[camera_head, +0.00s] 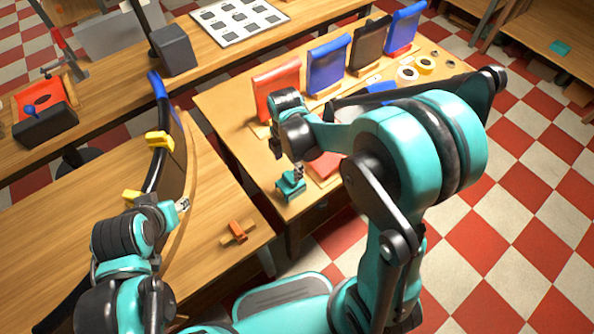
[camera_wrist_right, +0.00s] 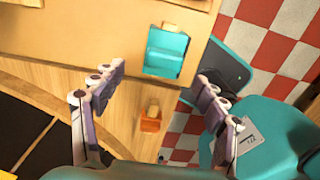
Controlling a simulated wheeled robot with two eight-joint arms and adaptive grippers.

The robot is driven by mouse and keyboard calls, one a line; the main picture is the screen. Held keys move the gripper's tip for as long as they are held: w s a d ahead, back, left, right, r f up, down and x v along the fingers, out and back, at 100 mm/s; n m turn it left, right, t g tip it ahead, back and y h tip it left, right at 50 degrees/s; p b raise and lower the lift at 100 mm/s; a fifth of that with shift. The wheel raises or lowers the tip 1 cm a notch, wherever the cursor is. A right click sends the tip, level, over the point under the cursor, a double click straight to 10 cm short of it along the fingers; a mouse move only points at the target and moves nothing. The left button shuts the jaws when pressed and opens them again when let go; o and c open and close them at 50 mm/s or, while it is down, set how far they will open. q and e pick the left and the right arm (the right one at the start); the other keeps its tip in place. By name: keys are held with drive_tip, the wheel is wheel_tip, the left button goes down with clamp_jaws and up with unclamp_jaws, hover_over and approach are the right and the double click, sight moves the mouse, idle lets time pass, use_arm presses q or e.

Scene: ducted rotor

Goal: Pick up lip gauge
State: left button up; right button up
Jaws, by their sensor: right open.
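Two small items could be the lip gauge, and I cannot tell which. A teal block (camera_head: 290,186) lies near the front left corner of the right table; it also shows in the right wrist view (camera_wrist_right: 165,52). An orange piece with a wooden bar (camera_head: 238,232) lies on the left table, and its orange part shows lower in the right wrist view (camera_wrist_right: 150,124). My right gripper (camera_head: 297,171) is open and empty above the teal block, its fingers apart in the wrist view (camera_wrist_right: 161,73). My left gripper (camera_head: 182,205) is beside the curved panel; its jaw state is unclear.
The curved dark panel (camera_head: 172,165) with yellow clamps (camera_head: 159,141) stands on the left table. Red, blue and black upright panels (camera_head: 328,66) line the right table's back, with tape rolls (camera_head: 425,66) nearby. A gap separates the tables. My right arm hides part of the right table.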

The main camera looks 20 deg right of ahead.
sight(290, 176)
drive_tip(key=shift+s+a+f+b, duration=0.1)
drive_tip(key=shift+s+f+b, duration=0.1)
drive_tip(key=shift+f, duration=0.25)
drive_tip(key=shift+s+f+b, duration=0.1)
drive_tip(key=shift+f+b, duration=0.05)
drive_tip(key=shift+f, duration=0.3)
drive_tip(key=f, duration=0.1)
drive_tip(key=f+b, duration=0.1)
drive_tip(key=f, duration=0.1)
drive_tip(key=f+b, duration=0.1)
drive_tip(key=shift+d+f, duration=0.25)
drive_tip(key=shift+f, duration=0.15)
drive_tip(key=shift+c, duration=0.6)
drive_tip(key=shift+r, duration=0.1)
drive_tip(key=c, duration=1.2)
